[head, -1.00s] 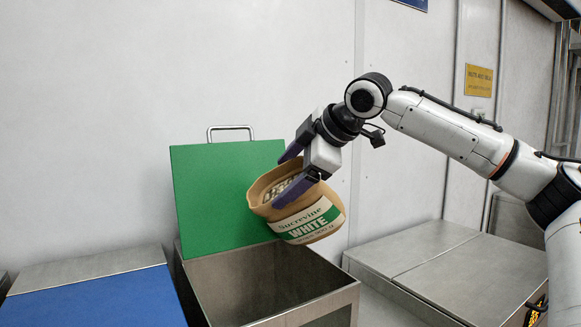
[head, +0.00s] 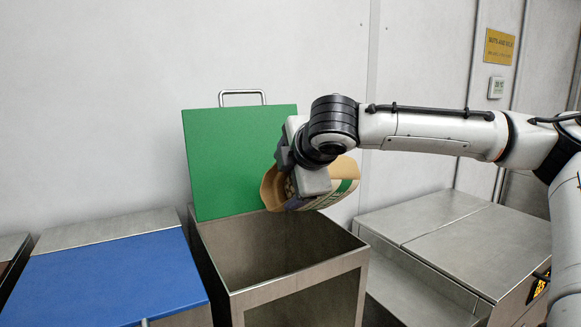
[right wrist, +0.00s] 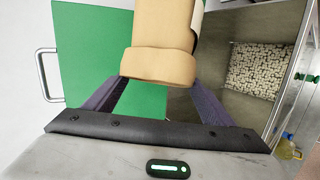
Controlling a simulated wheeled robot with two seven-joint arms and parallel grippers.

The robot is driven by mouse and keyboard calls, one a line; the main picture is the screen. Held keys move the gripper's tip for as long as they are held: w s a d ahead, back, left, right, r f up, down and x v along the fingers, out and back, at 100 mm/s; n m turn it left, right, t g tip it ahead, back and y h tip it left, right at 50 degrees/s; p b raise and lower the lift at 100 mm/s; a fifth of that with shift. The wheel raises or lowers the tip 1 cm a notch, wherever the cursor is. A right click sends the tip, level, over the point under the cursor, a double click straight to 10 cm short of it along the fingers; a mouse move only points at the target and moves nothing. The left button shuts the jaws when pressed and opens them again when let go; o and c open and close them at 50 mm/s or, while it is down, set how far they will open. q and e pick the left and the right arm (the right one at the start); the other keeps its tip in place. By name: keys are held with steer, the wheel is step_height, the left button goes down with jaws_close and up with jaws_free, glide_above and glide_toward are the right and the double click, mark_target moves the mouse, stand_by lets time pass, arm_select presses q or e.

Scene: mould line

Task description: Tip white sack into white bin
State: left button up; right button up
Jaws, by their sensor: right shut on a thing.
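The white sack (head: 347,174) is tan paper with a green and white label. It is tipped well over on its side above the bin, its open mouth turned to the left and partly hidden by my gripper. My right gripper (head: 294,184) is shut on the sack. The right wrist view shows the tan sack (right wrist: 160,62) between the purple fingers. The metal bin (head: 300,281) stands open below, its green lid (head: 235,150) raised behind it. In the right wrist view, pale chips (right wrist: 255,70) lie in the bin. My left gripper is not in view.
A closed bin with a blue lid (head: 105,275) stands to the left. A closed metal bin (head: 440,235) stands to the right. A pale wall rises behind.

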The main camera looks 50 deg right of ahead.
steer(key=shift+a+f, duration=0.2)
steer(key=a+f+n+h+b, duration=0.1)
steer(key=h+b, duration=0.1)
steer(key=b, duration=0.1)
steer(key=a+f+n+t+h+b, duration=0.1)
steer(key=a+f+n+h+b, duration=0.1)
steer(key=b, duration=0.2)
steer(key=a+f+n+h+b, duration=0.1)
steer(key=b, duration=0.2)
steer(key=shift+w+a+f+n+t+h, duration=0.25)
steer(key=shift+f+n+t+h, duration=0.05)
steer(key=shift+f+n+h, duration=0.1)
steer(key=shift+r, duration=0.1)
stand_by(2.7)
stand_by(0.3)
